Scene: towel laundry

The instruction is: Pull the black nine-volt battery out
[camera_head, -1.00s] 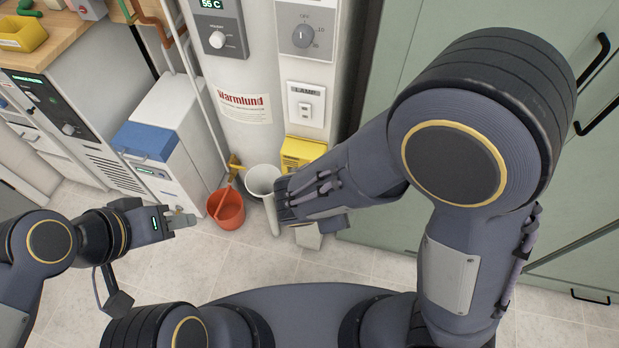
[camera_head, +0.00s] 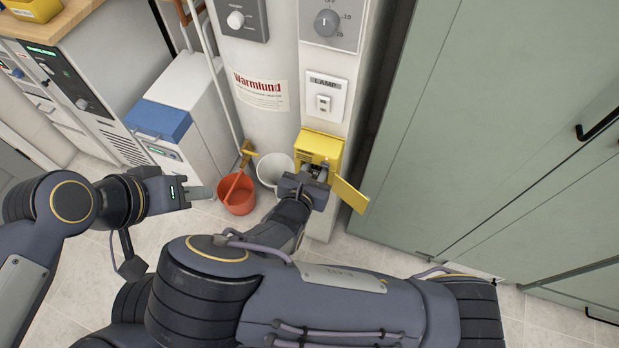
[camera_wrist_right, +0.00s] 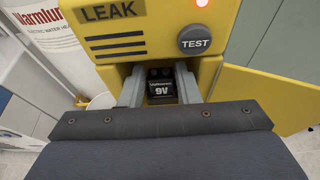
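The black nine-volt battery (camera_wrist_right: 161,87) sits upright in the open compartment of the yellow leak alarm box (camera_head: 321,147), below its TEST button. The box also fills the top of the right wrist view (camera_wrist_right: 150,38). My right gripper (camera_head: 318,172) is at the compartment; in the wrist view its two grey fingers (camera_wrist_right: 160,84) stand on either side of the battery. I cannot tell whether they press on it. The yellow door (camera_head: 350,195) hangs open to the right. My left gripper (camera_head: 203,192) is away to the left, seen side-on, with nothing visible in it.
An orange bucket (camera_head: 237,194) and a white bucket (camera_head: 272,165) stand on the floor left of my right gripper. The white water heater (camera_head: 268,60) rises behind them. Green cabinets (camera_head: 480,130) fill the right side. A red light (camera_wrist_right: 202,3) glows on the box.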

